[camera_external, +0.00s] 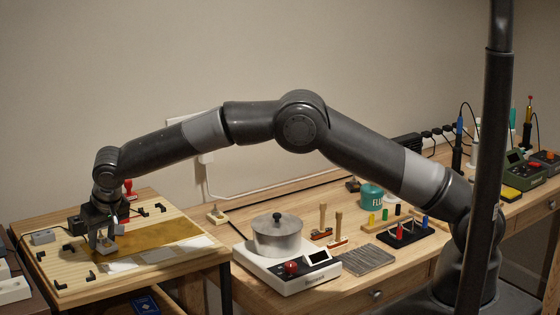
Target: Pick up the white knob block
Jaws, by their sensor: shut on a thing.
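My arm reaches to the left, and my gripper (105,241) points down over the wooden board on the left table. It is shut on a small pale block, which I take to be the white knob block (105,246). The fingers hide much of the block, and its knob cannot be made out. The block is at or just above the board's surface; I cannot tell if it touches.
The wooden board (70,283) carries black corner brackets, a brass-coloured sheet (165,238), a grey block (43,237) and a red-handled stamp (128,188). Tools crowd the workbench beyond.

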